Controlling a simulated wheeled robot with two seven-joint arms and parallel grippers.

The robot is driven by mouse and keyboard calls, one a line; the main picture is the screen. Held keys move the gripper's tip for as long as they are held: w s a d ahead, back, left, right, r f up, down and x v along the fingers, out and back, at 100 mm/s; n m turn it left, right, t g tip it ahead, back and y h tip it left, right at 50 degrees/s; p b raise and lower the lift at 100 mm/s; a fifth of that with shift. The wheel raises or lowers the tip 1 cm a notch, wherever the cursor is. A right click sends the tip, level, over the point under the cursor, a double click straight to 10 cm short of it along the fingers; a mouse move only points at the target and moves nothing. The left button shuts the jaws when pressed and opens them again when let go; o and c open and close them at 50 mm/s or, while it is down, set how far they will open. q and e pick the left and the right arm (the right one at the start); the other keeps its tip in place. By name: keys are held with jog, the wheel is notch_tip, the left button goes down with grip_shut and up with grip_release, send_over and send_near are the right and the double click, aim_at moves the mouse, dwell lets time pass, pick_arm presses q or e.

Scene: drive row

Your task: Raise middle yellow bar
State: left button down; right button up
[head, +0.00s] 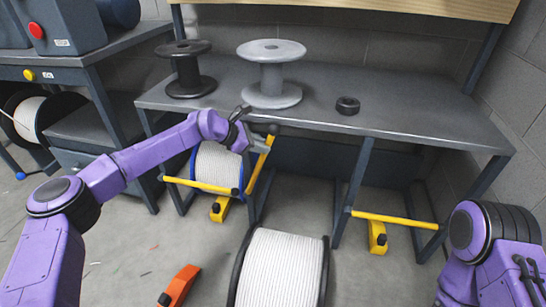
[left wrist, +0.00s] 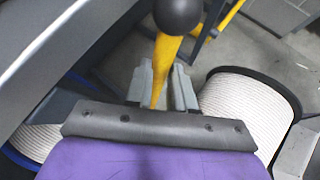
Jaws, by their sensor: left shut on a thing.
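The middle yellow bar (head: 259,164) slants steeply upward beneath the front edge of the grey bench, with a dark ball at its upper end. My left gripper (head: 258,146) is shut on it near that end. In the left wrist view the bar (left wrist: 164,62) passes between the two grey fingers of my left gripper (left wrist: 161,78), and the black ball knob (left wrist: 178,14) shows close up. The left yellow bar (head: 203,186) lies nearly level across a white cable reel. The right yellow bar (head: 395,219) also lies nearly level. My right gripper is out of view.
The grey bench (head: 350,100) carries a black spool (head: 187,72), a grey spool (head: 270,75) and a black ring (head: 347,105). A large white reel (head: 280,268) stands on the floor in front, beside an orange block (head: 180,284). Yellow floor brackets (head: 377,237) stand under the bench.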

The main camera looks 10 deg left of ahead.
pick_arm(q)
jog(key=a, duration=0.1)
jog(key=a+b, duration=0.1)
jog(key=a+h+b, duration=0.1)
jog(key=shift+w+a+r, duration=0.1)
jog(key=shift+a+r, duration=0.05)
jog(key=shift+r, duration=0.15)
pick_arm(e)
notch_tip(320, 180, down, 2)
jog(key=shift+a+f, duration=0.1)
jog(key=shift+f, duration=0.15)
pick_arm(q)
jog(key=shift+n, duration=0.3)
jog(key=c, duration=1)
grip_release()
jog(key=shift+o, duration=0.2)
jog(key=p+v, duration=0.2)
jog(key=v, duration=0.8)
jog(key=shift+a, duration=0.2)
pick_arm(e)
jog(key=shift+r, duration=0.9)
